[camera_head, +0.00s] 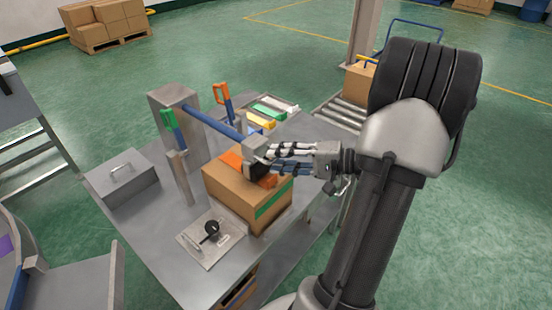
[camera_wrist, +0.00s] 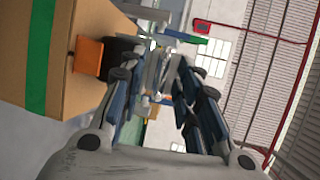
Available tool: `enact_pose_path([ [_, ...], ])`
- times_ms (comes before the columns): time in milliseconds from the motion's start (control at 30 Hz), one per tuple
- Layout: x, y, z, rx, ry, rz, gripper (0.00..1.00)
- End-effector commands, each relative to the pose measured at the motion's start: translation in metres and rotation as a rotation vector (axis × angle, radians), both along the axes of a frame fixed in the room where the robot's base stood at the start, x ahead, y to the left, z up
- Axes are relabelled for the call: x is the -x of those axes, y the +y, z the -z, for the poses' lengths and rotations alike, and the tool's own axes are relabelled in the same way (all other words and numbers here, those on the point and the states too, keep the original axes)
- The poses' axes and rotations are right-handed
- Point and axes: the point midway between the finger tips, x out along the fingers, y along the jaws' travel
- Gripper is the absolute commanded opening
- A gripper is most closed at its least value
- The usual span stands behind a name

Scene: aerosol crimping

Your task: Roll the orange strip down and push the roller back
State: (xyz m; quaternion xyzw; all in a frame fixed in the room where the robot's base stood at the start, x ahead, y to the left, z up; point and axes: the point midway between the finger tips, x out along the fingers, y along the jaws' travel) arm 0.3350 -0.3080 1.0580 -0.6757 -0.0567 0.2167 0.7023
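A cardboard box (camera_head: 226,192) stands on the steel table and fills the left of the wrist view (camera_wrist: 85,20). An orange strip (camera_head: 231,160) lies on its top, and an orange end (camera_wrist: 88,56) shows at the box edge in the wrist view. A dark roller (camera_head: 260,170) sits over the strip, below a grey block (camera_head: 255,149) on a blue bar (camera_head: 212,122) from a grey post. My gripper (camera_head: 272,160) is at this roller head, its fingertips at the block. The fingers hide part of the roller and strip. Whether they grip it is unclear.
A green strip (camera_head: 271,202) runs along the box. A plate with a black knob (camera_head: 211,233) lies in front of the box.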

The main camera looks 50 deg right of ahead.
Motion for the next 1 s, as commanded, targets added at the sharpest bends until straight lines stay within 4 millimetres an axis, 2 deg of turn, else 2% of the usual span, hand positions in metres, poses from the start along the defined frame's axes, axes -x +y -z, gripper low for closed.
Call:
enact_pose_path([
  [300, 0.062, -0.027, -0.014, 0.002, 0.001, 0.005, 0.30],
  [500, 0.087, -0.037, -0.020, 0.000, 0.000, 0.001, 0.30],
  [667, 0.094, -0.039, -0.022, 0.000, 0.002, -0.001, 0.30],
  [1000, 0.094, -0.039, -0.022, 0.000, 0.001, -0.002, 0.30],
])
